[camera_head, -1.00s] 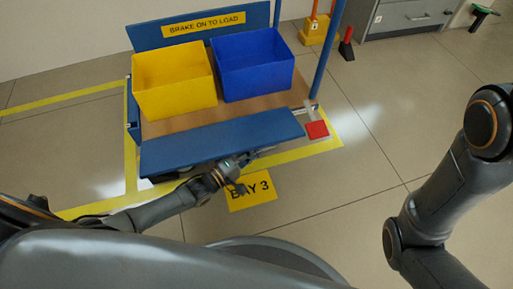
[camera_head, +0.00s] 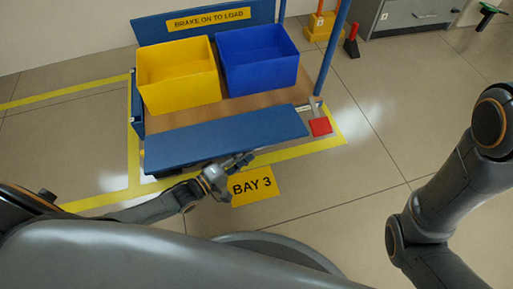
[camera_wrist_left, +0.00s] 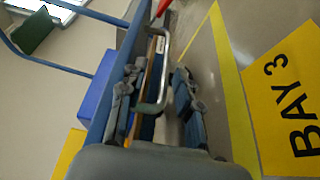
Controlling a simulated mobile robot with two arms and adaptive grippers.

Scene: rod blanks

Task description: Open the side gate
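The side gate (camera_head: 225,137) is a long blue panel along the near side of a cart. It also shows edge-on in the wrist view (camera_wrist_left: 122,62). A U-shaped metal handle (camera_wrist_left: 164,62) stands out from its outer side. My left gripper (camera_head: 242,163) is at the gate's near edge, right of its middle. In the wrist view its fingers (camera_wrist_left: 156,100) are apart, one on each side of the handle, with a visible gap on the right. The handle is hidden in the head view. My right arm is at the right; its gripper is out of frame.
A yellow bin (camera_head: 178,76) and a blue bin (camera_head: 258,60) stand on the cart's wooden deck (camera_head: 240,104). A red pedal (camera_head: 320,126) is at its right corner. A yellow BAY 3 sign (camera_head: 253,186) lies on the floor near my left gripper.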

